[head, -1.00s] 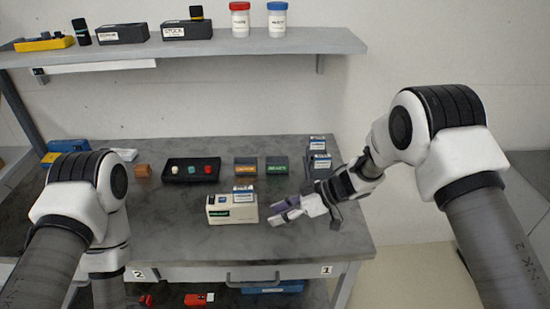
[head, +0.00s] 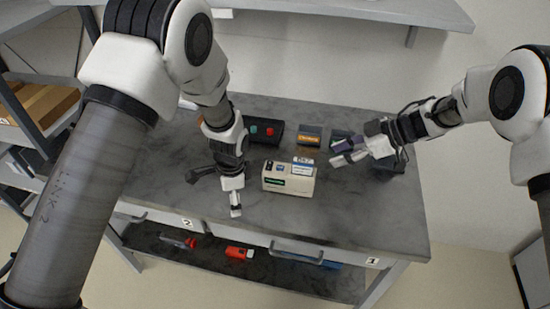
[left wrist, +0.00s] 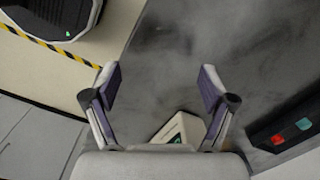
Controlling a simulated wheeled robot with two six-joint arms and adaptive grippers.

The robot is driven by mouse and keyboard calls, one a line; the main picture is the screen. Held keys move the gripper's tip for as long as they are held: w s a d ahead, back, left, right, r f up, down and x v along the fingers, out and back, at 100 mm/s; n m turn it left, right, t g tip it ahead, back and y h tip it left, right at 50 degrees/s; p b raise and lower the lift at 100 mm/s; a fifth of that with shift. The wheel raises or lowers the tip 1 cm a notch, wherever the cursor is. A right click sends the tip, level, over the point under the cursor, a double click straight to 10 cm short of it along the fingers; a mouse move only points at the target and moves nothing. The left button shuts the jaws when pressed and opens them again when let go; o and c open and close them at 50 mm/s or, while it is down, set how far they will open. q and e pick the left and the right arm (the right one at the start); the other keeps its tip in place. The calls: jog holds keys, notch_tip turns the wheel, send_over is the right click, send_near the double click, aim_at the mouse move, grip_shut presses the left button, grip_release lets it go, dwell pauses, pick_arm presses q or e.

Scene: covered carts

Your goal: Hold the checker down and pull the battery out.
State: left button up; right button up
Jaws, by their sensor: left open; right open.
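The checker (head: 288,182), a cream box with a green label, stands on the grey table. A small blue-and-white battery (head: 302,166) sits upright at the right of its top; how deep it sits is hidden. My left gripper (head: 214,196) is open and empty, left of the checker and apart from it. In the left wrist view my open jaws (left wrist: 159,75) frame bare table, and part of the checker (left wrist: 180,129) shows low between them. My right gripper (head: 340,154) is open, just right of the checker and battery, touching neither as far as I can see.
Behind the checker stand a black box with coloured buttons (head: 264,130) and an orange-labelled dark box (head: 309,136). A green-labelled box (head: 341,136) is partly hidden by my right gripper. The table front (head: 360,230) is clear. Red items (head: 239,253) lie on the shelf below.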

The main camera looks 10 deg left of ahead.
aim_at(275, 178)
pick_arm(q)
jog(key=w+d+r+m, duration=0.1)
jog(key=w, duration=0.1)
jog(key=w+d+r+m, duration=0.1)
jog(key=w+d+r, duration=0.1)
jog(key=w, duration=0.1)
jog(key=w+d+r, duration=0.1)
jog(key=w, duration=0.1)
jog(key=shift+w+d+r+m, duration=0.2)
jog(key=shift+w+d+m, duration=0.05)
jog(key=shift+w+m, duration=0.15)
jog(key=d, duration=0.1)
jog(key=w+d+r+m, duration=0.1)
jog(key=w+d+m, duration=0.1)
jog(key=d, duration=0.1)
jog(key=shift+w+r+h, duration=0.1)
jog(key=shift+r+h, duration=0.2)
jog(key=shift+h, duration=0.1)
jog(key=shift+w+d+f+m, duration=0.1)
jog(key=shift+d+f+m, duration=0.05)
jog(key=shift+d+m, duration=0.2)
notch_tip(275, 178, down, 7)
jog(key=shift+a+f, duration=0.1)
jog(key=shift+f, duration=0.1)
jog(key=c, duration=1.5)
